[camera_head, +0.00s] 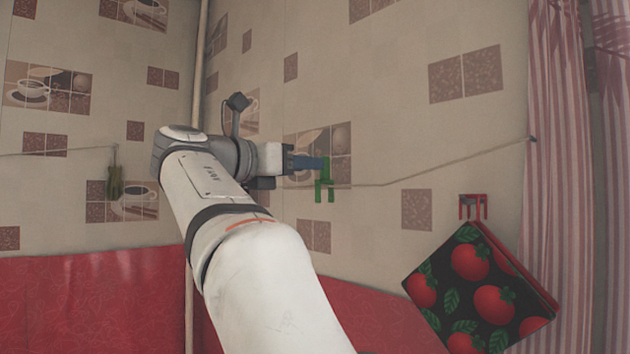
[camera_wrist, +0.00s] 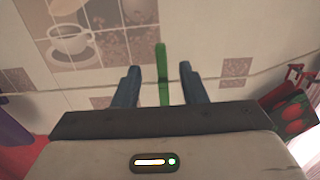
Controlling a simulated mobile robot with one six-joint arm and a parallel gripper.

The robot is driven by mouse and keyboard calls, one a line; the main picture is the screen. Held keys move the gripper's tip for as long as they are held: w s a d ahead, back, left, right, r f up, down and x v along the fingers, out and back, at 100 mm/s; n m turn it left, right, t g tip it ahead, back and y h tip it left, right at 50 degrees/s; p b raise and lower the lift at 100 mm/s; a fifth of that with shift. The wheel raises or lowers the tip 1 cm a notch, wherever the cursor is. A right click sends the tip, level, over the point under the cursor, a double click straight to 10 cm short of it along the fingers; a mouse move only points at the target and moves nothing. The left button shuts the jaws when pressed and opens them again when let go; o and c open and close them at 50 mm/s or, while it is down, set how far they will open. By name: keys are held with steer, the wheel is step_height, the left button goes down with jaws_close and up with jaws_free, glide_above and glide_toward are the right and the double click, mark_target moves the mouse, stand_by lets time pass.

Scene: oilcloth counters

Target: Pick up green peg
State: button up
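The green peg (camera_head: 325,182) is upright on the cord in front of the tiled wall in the head view. In the wrist view the green peg (camera_wrist: 163,72) stands as a narrow green strip between my two blue fingers. My gripper (camera_head: 317,163) reaches toward the right with its fingertips at the peg's upper part. In the wrist view my gripper (camera_wrist: 159,68) is open, with a visible gap on each side of the peg. The peg's lower end is hidden there behind the gripper body.
A thin cord (camera_head: 430,167) runs along the wall. A dark green item (camera_head: 115,180) hangs on it at left. A red peg-like item (camera_head: 473,207) is above a tomato-patterned cloth (camera_head: 478,290) at lower right. A pink curtain (camera_head: 558,180) hangs at right.

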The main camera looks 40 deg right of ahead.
mark_target(325, 180)
steer(key=d+p, duration=0.1)
steer(key=d, duration=0.5)
steer(key=shift+w+f+p, duration=0.15)
steer(key=shift+p, duration=0.2)
steer(key=shift+a, duration=0.1)
jaws_close()
